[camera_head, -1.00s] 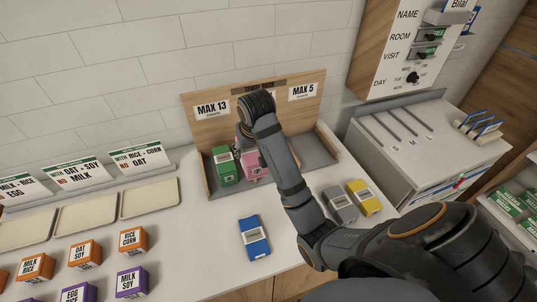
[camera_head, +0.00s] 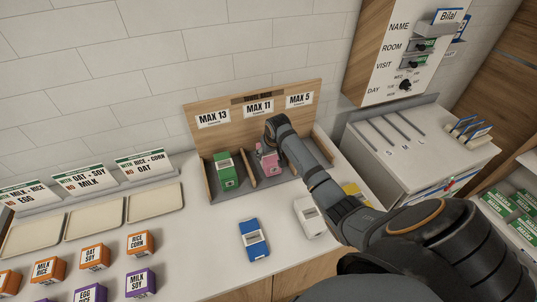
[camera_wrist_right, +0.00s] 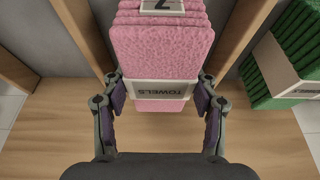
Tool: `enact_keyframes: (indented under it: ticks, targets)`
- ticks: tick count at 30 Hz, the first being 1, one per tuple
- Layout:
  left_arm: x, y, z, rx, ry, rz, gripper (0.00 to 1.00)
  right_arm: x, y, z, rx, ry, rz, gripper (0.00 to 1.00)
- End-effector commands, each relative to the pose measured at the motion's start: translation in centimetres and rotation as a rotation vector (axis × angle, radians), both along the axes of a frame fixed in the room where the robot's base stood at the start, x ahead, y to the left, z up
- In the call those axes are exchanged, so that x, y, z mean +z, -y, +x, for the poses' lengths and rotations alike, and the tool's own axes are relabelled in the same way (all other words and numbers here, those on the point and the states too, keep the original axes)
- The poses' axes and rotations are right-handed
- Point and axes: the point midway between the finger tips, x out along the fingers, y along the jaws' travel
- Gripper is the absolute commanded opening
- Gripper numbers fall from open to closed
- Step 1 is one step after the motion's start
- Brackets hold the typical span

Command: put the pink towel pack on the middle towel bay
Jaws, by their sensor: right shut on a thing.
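The pink towel pack (camera_head: 268,163) is in the middle towel bay (camera_head: 262,182), below the MAX 11 sign. In the right wrist view the pack (camera_wrist_right: 161,50) lies between two wooden dividers, its TOWELS band facing the camera. My right gripper (camera_wrist_right: 160,100) is shut on it, one finger at each side of the band. In the head view my right wrist hides part of the gripper. I cannot tell whether the pack rests fully on the bay floor. My left gripper is not in view.
A green pack (camera_head: 226,173) stands in the left bay, under MAX 13. Blue (camera_head: 253,240), white (camera_head: 309,216) and yellow (camera_head: 352,190) packs lie on the counter in front. Wooden dividers (camera_wrist_right: 82,30) flank the middle bay. Trays and small boxes are at left.

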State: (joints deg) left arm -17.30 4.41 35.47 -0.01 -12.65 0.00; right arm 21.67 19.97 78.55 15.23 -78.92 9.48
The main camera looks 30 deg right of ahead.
Motion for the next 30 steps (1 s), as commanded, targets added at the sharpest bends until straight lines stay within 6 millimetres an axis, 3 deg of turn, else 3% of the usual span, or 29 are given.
enact_keyframes:
  ticks: [2,14,15,18,19,30]
  targets:
    - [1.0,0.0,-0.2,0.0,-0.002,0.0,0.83,-0.5,0.0,0.0,0.0,0.0,0.0,0.2]
    - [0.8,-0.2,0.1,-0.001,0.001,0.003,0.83,-1.6,0.0,0.0,0.001,0.003,-0.001,0.2]
    - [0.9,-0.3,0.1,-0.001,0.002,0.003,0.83,-1.6,0.0,0.0,0.001,0.002,-0.002,0.65]
    - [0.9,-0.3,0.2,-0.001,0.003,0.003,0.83,-1.6,0.0,0.0,0.001,0.002,-0.002,0.79]
    - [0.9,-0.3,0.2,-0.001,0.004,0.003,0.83,-1.6,0.0,0.0,0.001,0.002,-0.002,0.82]
    - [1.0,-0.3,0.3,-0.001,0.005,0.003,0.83,-1.2,0.0,0.0,0.001,0.003,-0.002,0.82]
